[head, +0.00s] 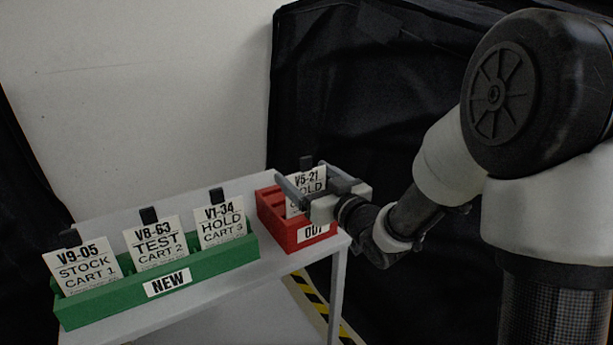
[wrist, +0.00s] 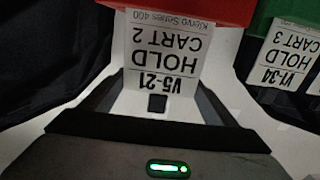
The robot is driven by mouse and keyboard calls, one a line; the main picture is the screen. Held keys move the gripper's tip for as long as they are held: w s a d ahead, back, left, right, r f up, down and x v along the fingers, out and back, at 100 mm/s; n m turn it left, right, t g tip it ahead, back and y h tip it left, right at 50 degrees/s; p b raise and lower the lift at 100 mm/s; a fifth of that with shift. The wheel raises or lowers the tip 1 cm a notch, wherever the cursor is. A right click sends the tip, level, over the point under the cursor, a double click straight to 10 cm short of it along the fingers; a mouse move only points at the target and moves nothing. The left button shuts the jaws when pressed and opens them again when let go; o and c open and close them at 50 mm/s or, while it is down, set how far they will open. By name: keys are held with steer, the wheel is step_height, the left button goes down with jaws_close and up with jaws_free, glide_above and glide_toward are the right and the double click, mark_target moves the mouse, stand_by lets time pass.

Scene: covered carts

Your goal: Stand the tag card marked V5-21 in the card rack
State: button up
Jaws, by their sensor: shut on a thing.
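The V5-21 tag card (head: 306,201) is white, reads HOLD CART 2 in the wrist view (wrist: 155,52), and has a black tab (wrist: 157,103) at its top. My gripper (head: 305,177) is shut on this card, with one finger on each side of it. The card is roughly upright at the red rack marked OUT (head: 310,244). Its lower end overlaps the red rack (wrist: 215,12) in the wrist view; I cannot tell whether it sits in a slot. The green rack marked NEW (head: 205,272) holds cards V9-05 (head: 86,275), V8-63 (head: 153,244) and V1-34 (head: 220,224).
Both racks stand on a light grey cart top (head: 255,268), the red one near its right end. Card V1-34 (wrist: 290,55) and the green rack are close beside in the wrist view. Black covers (head: 385,75) hang behind. Yellow-black striped tape (head: 312,300) lies below.

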steer(key=shift+f, duration=0.2)
steer(key=shift+f+b, duration=0.75)
steer(key=shift+f, duration=0.1)
steer(key=o, duration=1)
